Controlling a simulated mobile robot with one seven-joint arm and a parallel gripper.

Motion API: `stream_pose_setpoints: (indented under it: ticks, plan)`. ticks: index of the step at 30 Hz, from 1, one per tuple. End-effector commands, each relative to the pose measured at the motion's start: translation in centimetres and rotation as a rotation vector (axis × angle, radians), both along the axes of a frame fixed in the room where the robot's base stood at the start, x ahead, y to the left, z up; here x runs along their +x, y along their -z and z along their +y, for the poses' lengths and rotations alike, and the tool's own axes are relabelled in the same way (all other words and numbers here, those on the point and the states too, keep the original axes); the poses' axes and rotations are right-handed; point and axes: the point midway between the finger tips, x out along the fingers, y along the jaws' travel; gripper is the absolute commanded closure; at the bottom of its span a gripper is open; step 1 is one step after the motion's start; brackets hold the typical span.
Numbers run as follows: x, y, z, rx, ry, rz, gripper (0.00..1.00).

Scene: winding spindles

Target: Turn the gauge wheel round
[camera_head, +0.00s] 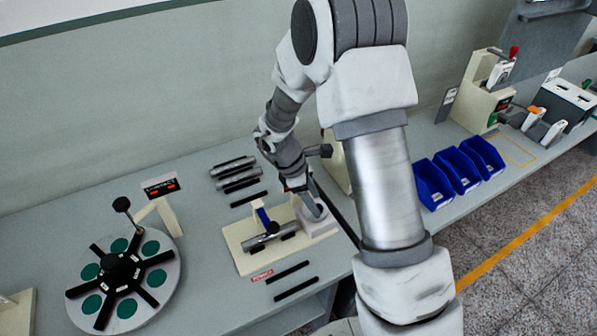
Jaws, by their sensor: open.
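A round grey wheel (123,282) lies at the left of the bench, with green discs around it, black spokes and a black hub. A black ball-topped lever (122,204) stands up behind the hub. I cannot tell for certain that this is the gauge wheel. My gripper (318,212) is well to the right of the wheel, low over the right end of a cream fixture (243,245). It is open, though its fingers are small and partly hidden. A metal spindle (262,241) lies across the fixture beside a blue part (263,217).
A small display with red marks (163,186) stands behind the wheel. Metal rollers (236,172) and black bars (287,271) lie on the bench. Blue bins (433,185) stand right of my arm. Bare bench lies between wheel and fixture.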

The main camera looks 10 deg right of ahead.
Motion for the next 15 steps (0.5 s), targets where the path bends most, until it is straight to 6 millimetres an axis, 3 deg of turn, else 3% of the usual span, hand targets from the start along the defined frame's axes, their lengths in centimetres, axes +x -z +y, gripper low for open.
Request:
stream_pose_setpoints:
  ticks: [9,15]
  plan:
    - [0.6,-7.5,3.1,0.002,-0.001,-0.005,0.39]
    - [0.8,-10.9,4.5,0.001,0.0,-0.003,0.39]
